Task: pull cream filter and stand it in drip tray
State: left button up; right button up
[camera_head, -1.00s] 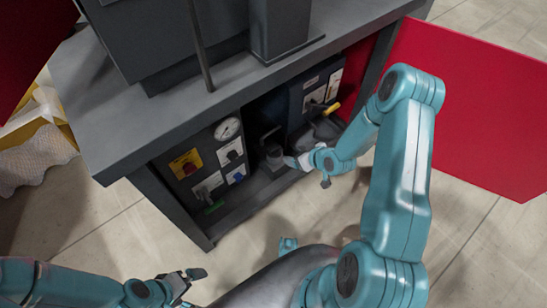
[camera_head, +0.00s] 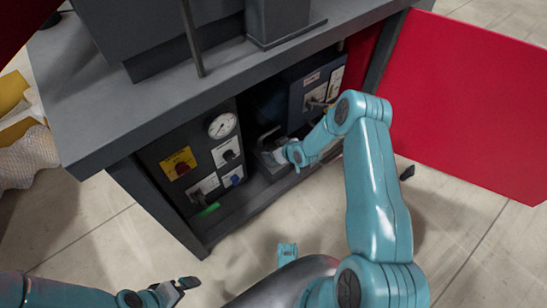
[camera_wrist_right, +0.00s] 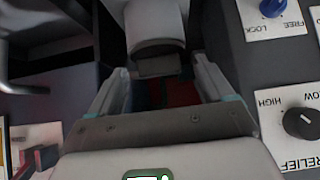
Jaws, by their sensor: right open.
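The pale, cream-grey rounded filter (camera_wrist_right: 155,28) is at the top middle of the right wrist view, between my right gripper's fingers (camera_wrist_right: 158,85). The fingers stand apart on either side of it, with gaps visible. I cannot pick out the drip tray for certain.
The dark cabinet (camera_head: 175,225) has a left panel with a gauge (camera_head: 222,125) and knobs beside the bay. A blue-grey unit (camera_head: 310,90) stands right of it. The red door (camera_head: 470,105) is open at right. Grey floor (camera_head: 120,235) is clear in front.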

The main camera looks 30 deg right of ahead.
jog(key=shift+w, duration=0.15)
jog(key=c, duration=1.2)
jog(key=shift+r+p, duration=3.4)
jog(key=shift+r, duration=6.55)
